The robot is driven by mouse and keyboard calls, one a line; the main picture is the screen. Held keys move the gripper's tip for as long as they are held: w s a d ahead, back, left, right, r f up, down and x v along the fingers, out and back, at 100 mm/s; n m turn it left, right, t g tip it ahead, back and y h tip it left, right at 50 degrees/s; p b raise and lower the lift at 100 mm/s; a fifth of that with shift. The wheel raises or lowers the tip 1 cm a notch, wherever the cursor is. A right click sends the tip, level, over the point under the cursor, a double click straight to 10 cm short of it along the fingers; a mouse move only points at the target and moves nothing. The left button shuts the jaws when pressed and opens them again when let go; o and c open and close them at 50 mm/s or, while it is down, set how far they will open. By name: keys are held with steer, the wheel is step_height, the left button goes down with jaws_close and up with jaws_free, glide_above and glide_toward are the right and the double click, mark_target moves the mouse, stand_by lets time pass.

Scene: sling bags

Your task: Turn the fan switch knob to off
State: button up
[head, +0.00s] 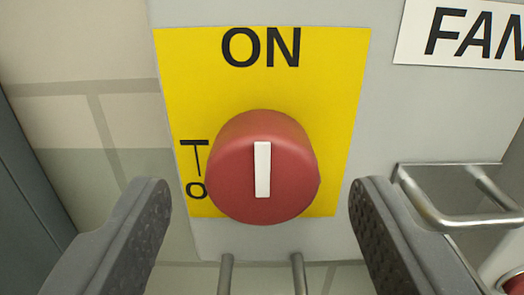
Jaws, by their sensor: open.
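The fan switch knob (235,188) is a round red knob on a yellow plate (335,70). A white pointer bar (262,169) on its face stands upright, in line with the black word ON above it. At the knob's left, black letters "T" and "O" show on the plate, partly hidden by the knob. My gripper (260,208) is open, with one dark finger at lower left and one at lower right. The knob appears between the fingers in the picture. I see no contact, and the gap in depth is hard to tell.
The plate sits on a grey panel (385,110) with a white FAN label (465,35) at upper right. A metal bar handle (455,222) sticks out at right, near my right finger. Two thin pipes run below the panel. A tiled wall (60,120) lies at left.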

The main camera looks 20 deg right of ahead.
mark_target(261, 200)
steer(key=shift+p+x, duration=0.6)
steer(key=shift+x, duration=0.15)
steer(key=shift+w+d+p, duration=0.15)
steer(key=shift+w+p, duration=0.2)
steer(key=shift+p, duration=0.05)
steer(key=shift+w+r, duration=0.1)
steer(key=shift+w, duration=0.05)
steer(key=shift+w+d+f+p, duration=0.1)
steer(key=shift+w+f+p, duration=0.15)
steer(key=shift+p, duration=0.2)
steer(key=shift+r, duration=0.1)
steer(key=c, duration=1)
